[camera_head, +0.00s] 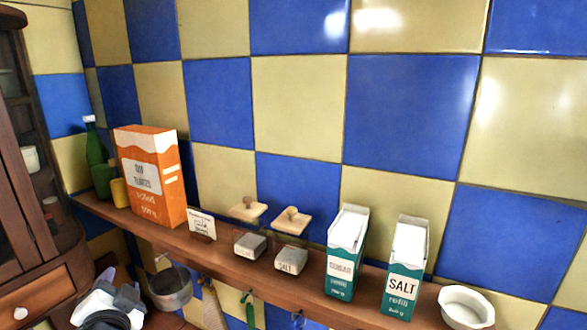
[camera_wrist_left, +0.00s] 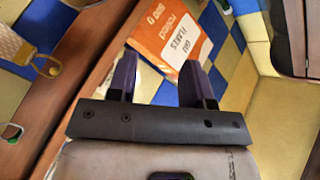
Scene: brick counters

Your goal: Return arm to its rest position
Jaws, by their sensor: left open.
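My left arm comes in at the lower left of the head view, with its left gripper (camera_head: 118,288) below the wooden shelf and in front of the dark cabinet. In the left wrist view the two dark fingers of the left gripper (camera_wrist_left: 160,72) stand apart with nothing between them. The orange oat flakes box (camera_wrist_left: 172,45) shows beyond the fingers, apart from them. My right gripper is in neither view.
The wooden shelf (camera_head: 285,283) holds the oat flakes box (camera_head: 152,180), two lidded jars, a sugar carton (camera_head: 343,255), a salt carton (camera_head: 404,270) and a white bowl (camera_head: 466,306). A pot (camera_head: 171,287) hangs below. The dark cabinet (camera_head: 35,235) stands at left.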

